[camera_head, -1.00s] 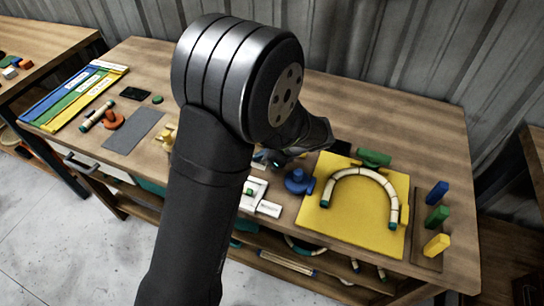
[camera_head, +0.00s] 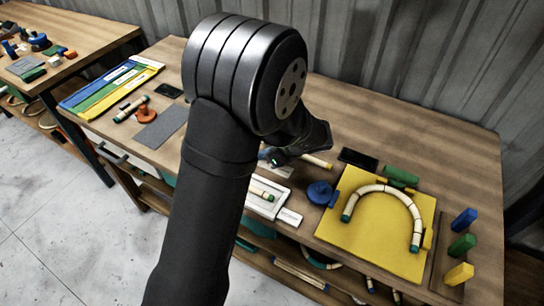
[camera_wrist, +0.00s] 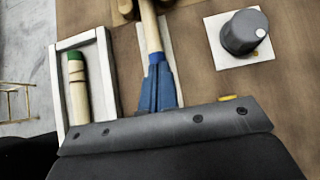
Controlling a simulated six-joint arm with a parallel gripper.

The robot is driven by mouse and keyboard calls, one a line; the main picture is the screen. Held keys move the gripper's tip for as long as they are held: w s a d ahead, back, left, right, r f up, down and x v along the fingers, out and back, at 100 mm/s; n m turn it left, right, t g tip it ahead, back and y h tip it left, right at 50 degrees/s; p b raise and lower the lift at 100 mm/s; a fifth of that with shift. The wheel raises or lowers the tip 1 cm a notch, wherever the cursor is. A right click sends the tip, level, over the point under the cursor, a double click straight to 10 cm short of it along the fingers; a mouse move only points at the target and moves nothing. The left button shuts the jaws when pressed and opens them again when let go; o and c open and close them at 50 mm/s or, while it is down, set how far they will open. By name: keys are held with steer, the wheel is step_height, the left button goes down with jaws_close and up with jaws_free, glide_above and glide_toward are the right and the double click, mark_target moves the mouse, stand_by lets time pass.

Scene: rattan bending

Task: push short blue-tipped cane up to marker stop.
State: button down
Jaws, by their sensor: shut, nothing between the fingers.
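In the wrist view, a pale cane (camera_wrist: 148,25) runs up from a blue end, over a white strip (camera_wrist: 143,75). My gripper (camera_wrist: 158,95) is shut, with its blue fingers at that blue end; whether they touch it I cannot tell. In the head view, my gripper (camera_head: 275,160) is low over the bench and partly hidden by my arm. A pale cane (camera_head: 317,161) shows just right of it. A brown piece (camera_wrist: 126,8) at the top edge of the wrist view lies beside the cane. I cannot tell whether it is the marker stop.
A white tray (camera_wrist: 104,50) with a green-tipped cane (camera_wrist: 77,85) lies left of the gripper. A grey knob (camera_wrist: 243,32) on a white plate stands at right. A yellow board (camera_head: 345,240) with a bent cane (camera_head: 385,189) and a blue round piece (camera_head: 320,192) lie farther right.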

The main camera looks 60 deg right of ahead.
steer(key=shift+w, duration=0.15)
steer(key=s, duration=0.4)
steer(key=shift+s, duration=0.35)
steer(key=v, duration=0.9)
steer(key=shift+s+r, duration=0.15)
steer(key=shift+r, duration=0.25)
steer(key=x, duration=1)
steer(key=w, duration=0.4)
steer(key=shift+s, duration=0.35)
